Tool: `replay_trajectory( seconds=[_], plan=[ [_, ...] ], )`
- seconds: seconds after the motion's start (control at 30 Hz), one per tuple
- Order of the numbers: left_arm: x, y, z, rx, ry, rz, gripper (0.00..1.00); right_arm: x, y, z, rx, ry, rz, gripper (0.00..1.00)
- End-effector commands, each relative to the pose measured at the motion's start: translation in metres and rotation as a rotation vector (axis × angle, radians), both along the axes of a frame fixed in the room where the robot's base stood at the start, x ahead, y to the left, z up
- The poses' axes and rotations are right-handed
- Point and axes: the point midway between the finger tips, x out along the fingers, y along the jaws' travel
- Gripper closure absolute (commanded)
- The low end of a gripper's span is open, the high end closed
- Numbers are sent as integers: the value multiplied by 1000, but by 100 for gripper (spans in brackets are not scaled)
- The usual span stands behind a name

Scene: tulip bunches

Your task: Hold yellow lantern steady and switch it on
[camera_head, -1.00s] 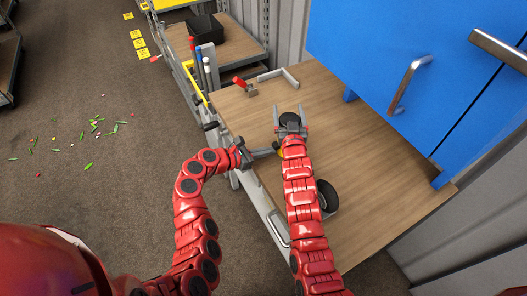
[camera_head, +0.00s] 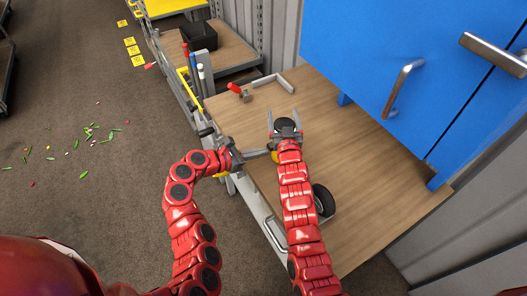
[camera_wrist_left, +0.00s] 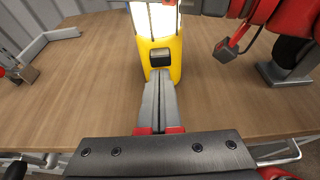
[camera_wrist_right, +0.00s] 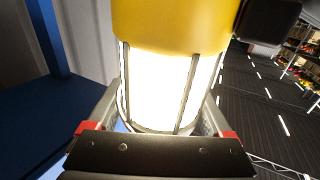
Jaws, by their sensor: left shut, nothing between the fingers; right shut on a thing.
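The yellow lantern shows in the left wrist view (camera_wrist_left: 174,66), with a black switch (camera_wrist_left: 160,57) on its yellow base and a bright white, glowing glass above. In the head view a little of its yellow (camera_head: 275,158) shows, the rest hidden by my right arm. My right gripper (camera_head: 285,122) is shut around the lantern; the right wrist view shows the lit, barred glass (camera_wrist_right: 165,88) between its fingers. My left gripper (camera_head: 264,153) is shut and empty; in the left wrist view its fingertips (camera_wrist_left: 160,76) are just below the switch. I cannot tell whether they touch the lantern.
The lantern is at a wooden workbench (camera_head: 330,160). A red-handled clamp (camera_head: 238,91) and a grey bracket (camera_head: 272,80) lie at its far end.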

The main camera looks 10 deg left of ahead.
Motion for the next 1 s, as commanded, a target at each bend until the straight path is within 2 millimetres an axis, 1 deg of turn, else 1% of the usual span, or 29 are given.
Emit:
replay_trajectory(
  seconds=[0.03, 0.2, 0.4, 0.6, 0.93, 0.97, 1.0],
  plan=[
    [-4, 8, 4, -1, -3, 9, 100, 0, -1, -2, -5, 3, -2, 93],
    [-23, 35, 15, 0, -4, 8, 100, 0, -1, -2, -4, 3, -2, 93],
    [-40, 59, 25, 1, -3, 8, 100, 0, -1, -1, -3, 3, -1, 93],
    [-47, 66, 27, 1, 2, 3, 100, 0, -1, -1, -3, 3, -1, 93],
    [-47, 65, 27, 1, 2, 3, 100, 0, -1, -1, -1, 2, -1, 93],
    [-47, 66, 27, 1, 1, 2, 100, 0, -1, -1, -1, 2, -1, 13],
    [-47, 66, 27, 1, 1, 2, 100, 0, -1, -1, -1, 2, -1, 6]
  ],
)
